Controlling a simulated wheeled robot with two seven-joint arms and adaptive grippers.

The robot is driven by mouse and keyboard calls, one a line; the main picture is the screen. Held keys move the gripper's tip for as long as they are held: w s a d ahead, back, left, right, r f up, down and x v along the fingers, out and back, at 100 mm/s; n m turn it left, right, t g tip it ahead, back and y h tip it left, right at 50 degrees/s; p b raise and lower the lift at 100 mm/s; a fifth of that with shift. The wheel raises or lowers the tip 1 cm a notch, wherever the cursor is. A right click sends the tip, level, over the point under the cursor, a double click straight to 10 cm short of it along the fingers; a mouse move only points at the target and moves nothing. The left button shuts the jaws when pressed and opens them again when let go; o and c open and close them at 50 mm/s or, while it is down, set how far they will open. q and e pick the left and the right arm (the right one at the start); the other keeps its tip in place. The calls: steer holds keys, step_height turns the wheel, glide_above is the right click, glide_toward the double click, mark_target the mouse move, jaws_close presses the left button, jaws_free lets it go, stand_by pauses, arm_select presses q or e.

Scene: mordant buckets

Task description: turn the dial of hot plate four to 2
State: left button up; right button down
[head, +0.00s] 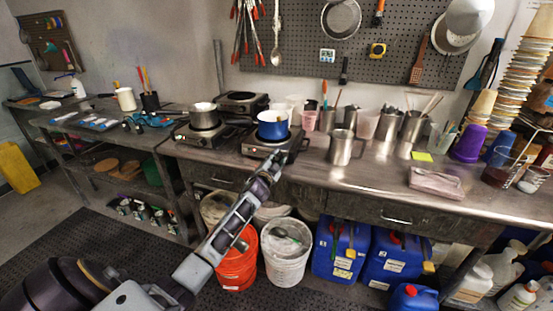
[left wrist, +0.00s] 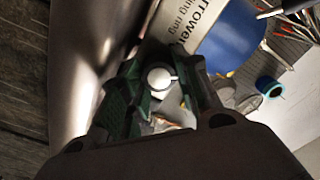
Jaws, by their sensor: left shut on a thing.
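My left gripper (head: 273,160) reaches the front of the hot plate (head: 252,147) that carries a blue pot (head: 272,129). In the left wrist view the gripper (left wrist: 160,85) has its two green-lined fingers on either side of a round white-topped dial (left wrist: 159,77), shut on it. The dial's setting cannot be read, and in the head view the gripper hides it. The blue pot also shows in the left wrist view (left wrist: 230,38), beside a plate with partly visible lettering (left wrist: 178,30). No number four can be read on the hot plate. My right gripper is not in view.
A second hot plate with a steel pot (head: 204,117) stands to the left, and another hot plate (head: 241,100) stands behind. A steel jug (head: 342,149) stands to the right on the bench. An orange bucket (head: 238,265) and a white bucket (head: 287,262) stand below.

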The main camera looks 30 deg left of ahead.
arm_select(q)
steer(key=shift+m, duration=1.4)
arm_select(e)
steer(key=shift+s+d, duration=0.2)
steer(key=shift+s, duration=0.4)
arm_select(q)
steer(key=shift+f, duration=0.1)
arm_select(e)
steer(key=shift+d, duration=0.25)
arm_select(q)
steer(key=o, duration=1)
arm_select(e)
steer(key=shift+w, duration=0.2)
arm_select(q)
steer(key=shift+d, duration=0.1)
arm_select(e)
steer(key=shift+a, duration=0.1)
arm_select(q)
steer(key=shift+f, duration=0.1)
